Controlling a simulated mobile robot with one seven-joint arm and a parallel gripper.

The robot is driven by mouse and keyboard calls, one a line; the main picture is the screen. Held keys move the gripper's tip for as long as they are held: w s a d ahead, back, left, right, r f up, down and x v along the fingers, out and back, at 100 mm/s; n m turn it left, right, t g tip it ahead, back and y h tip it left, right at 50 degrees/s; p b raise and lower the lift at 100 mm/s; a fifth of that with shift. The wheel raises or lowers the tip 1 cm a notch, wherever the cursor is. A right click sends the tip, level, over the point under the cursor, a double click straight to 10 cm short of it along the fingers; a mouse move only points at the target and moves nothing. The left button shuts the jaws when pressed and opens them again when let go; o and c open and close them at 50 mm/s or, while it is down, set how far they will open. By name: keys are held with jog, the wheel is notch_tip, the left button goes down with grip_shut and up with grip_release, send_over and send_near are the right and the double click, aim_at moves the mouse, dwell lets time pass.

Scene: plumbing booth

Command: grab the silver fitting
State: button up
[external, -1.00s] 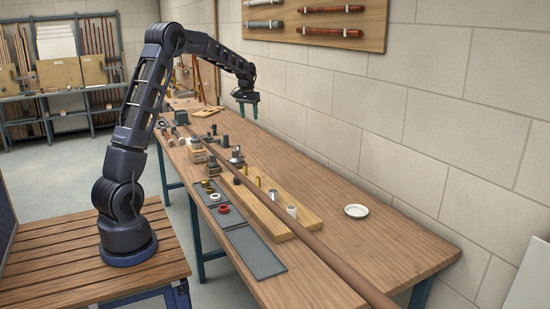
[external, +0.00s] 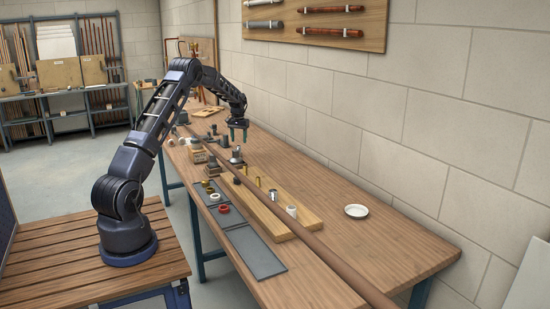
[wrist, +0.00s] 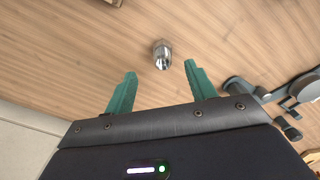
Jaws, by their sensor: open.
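The silver fitting (wrist: 162,56) is a small, shiny, round piece on the bare wooden bench top. In the wrist view it lies ahead of my fingertips, roughly centred across the gap between them. My gripper (wrist: 160,80) has its two green fingers spread apart with nothing between them. In the external view my gripper (external: 238,136) points down above the far middle of the bench. I cannot single out the fitting with certainty among the small parts below it there.
Grey tool parts (wrist: 275,100) lie to the right in the wrist view. A long brown pipe (external: 330,258) runs along the bench. A wooden board (external: 268,207) holds several small fittings. A white dish (external: 356,211) sits near the wall, with clear bench around it.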

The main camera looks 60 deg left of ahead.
jog(key=f, duration=0.8)
jog(key=shift+a+f, duration=0.25)
jog(key=shift+a, duration=0.05)
jog(key=c, duration=1.1)
